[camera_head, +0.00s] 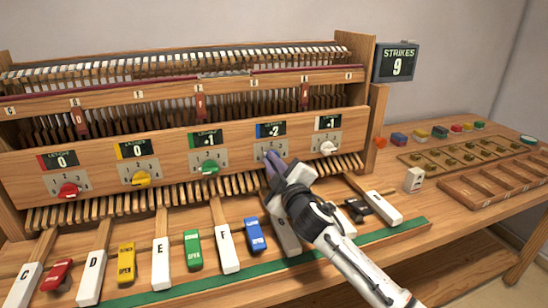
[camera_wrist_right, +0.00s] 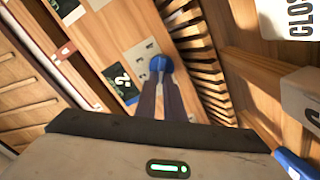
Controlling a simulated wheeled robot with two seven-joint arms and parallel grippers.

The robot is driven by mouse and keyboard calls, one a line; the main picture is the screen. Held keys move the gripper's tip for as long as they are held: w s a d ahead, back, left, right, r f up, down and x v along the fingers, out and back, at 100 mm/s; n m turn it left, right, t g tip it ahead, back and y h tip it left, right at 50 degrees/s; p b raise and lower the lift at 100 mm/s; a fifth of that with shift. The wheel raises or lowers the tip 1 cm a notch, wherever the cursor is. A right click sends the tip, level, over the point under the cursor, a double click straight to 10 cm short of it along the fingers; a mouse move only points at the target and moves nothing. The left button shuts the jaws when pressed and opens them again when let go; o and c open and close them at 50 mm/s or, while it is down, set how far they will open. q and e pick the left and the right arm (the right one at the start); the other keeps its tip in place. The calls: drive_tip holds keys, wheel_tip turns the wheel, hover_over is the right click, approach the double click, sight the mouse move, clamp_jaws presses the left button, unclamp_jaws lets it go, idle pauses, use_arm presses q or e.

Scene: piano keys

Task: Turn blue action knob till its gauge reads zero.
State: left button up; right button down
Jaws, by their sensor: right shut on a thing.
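The blue knob (camera_wrist_right: 160,63) sits on its pale dial plate (camera_wrist_right: 140,50). My right gripper (camera_wrist_right: 160,84) is shut on the knob, its dark fingers reaching in from below in the wrist view. In the head view my right gripper (camera_head: 271,158) covers the knob and part of its dial. The blue-marked gauge (camera_head: 271,130) above it reads a 2 with a small sign in front that I cannot make out surely. This gauge also shows, tilted, in the wrist view (camera_wrist_right: 121,82). My left gripper is not in view.
On the same wooden panel are a red knob (camera_head: 67,190), yellow knob (camera_head: 142,178), green knob (camera_head: 209,167) and white knob (camera_head: 327,147). Lettered keys and coloured blocks lie below. Trays (camera_head: 500,190) stand at right.

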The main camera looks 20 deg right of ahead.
drive_tip(key=n, duration=0.2)
drive_tip(key=n+p, duration=0.1)
drive_tip(key=n, duration=0.1)
drive_tip(key=f+n+p, duration=0.1)
drive_tip(key=n, duration=0.2)
drive_tip(key=shift+a, duration=0.2)
idle(0.5)
drive_tip(key=c, duration=1.9)
unclamp_jaws()
drive_tip(key=shift+o, duration=0.2)
drive_tip(key=shift+s, duration=0.1)
drive_tip(key=s, duration=1)
drive_tip(key=shift+d, duration=0.25)
